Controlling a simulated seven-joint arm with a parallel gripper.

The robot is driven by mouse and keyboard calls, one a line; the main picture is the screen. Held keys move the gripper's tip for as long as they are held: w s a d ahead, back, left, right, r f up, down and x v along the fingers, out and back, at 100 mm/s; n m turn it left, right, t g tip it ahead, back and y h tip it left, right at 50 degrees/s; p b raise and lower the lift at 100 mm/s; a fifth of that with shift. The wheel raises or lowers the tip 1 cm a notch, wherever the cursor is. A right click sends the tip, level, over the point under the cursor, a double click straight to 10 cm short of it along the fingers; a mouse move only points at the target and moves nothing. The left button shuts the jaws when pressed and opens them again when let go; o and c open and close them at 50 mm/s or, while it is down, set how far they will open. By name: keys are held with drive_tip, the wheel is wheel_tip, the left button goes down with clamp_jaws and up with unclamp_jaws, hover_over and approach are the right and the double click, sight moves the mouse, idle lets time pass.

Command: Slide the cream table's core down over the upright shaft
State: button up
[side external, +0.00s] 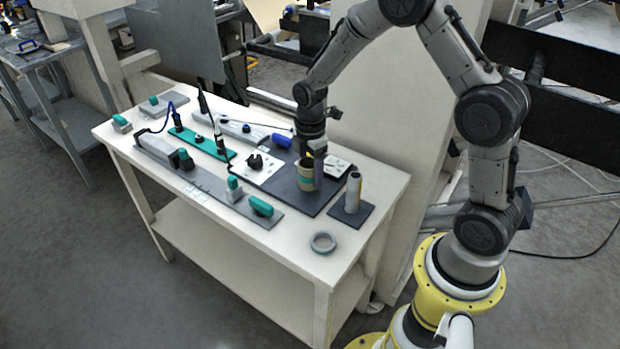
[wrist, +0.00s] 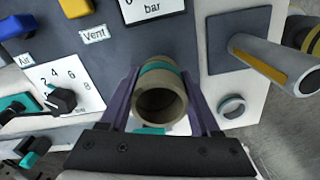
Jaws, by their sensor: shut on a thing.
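The core (side external: 306,182) is a short kraft-brown tube with a teal band, and it also shows in the wrist view (wrist: 160,98) with its open end facing the camera. My gripper (side external: 313,165) is shut on it, with one purple finger on each side in the wrist view (wrist: 161,108). The core is over the dark panel on the cream table (side external: 290,262); whether it touches the panel I cannot tell. The upright shaft (side external: 352,192) is a grey cylinder on a dark square plate, to the right of the core and apart from it. It shows in the wrist view (wrist: 270,66) with a yellow stripe.
A grey ring (side external: 323,243) lies near the table's front right edge. A white dial plate with a black knob (side external: 254,161) is left of the core. Teal-handled fittings (side external: 261,206) and a blue-handled part (side external: 280,141) stand nearby. Table is clear around the ring.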

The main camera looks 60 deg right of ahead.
wheel_tip(320, 180, up, 6)
approach(355, 187)
drive_tip(key=shift+w+d+r, duration=0.5)
drive_tip(key=shift+d+r, duration=0.05)
drive_tip(key=shift+d, duration=0.15)
drive_tip(key=shift+s+d+r, duration=0.15)
drive_tip(key=shift+d+r, duration=0.05)
drive_tip(key=shift+r, duration=0.15)
drive_tip(key=shift+f, duration=2.35)
drive_tip(key=shift+f, duration=4.45)
